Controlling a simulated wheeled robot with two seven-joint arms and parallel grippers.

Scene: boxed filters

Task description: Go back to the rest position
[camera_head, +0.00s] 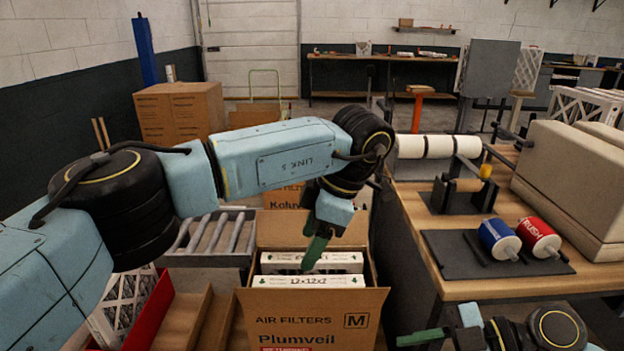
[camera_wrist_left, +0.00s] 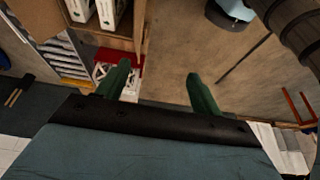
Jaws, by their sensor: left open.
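My left arm reaches in from the left in the head view, and its gripper (camera_head: 318,243) hangs over the open carton (camera_head: 314,318) marked AIR FILTERS Plumveil. Two white boxed filters (camera_head: 308,281) stand in that carton, the nearer one printed with a size. In the left wrist view my left gripper's green fingers (camera_wrist_left: 160,85) are spread with nothing between them. Filters in a carton also show at the top of that view (camera_wrist_left: 108,12). My right gripper (camera_head: 428,336) shows at the bottom edge of the head view; its jaw state is unclear.
A workbench (camera_head: 473,291) on the right carries a red roll (camera_head: 538,237), a blue roll (camera_head: 499,239) and white rolls (camera_head: 424,147). A conveyor with rollers (camera_head: 212,236) lies left of the carton. A red bin (camera_head: 152,312) stands lower left. Brown cartons (camera_head: 180,112) are stacked behind.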

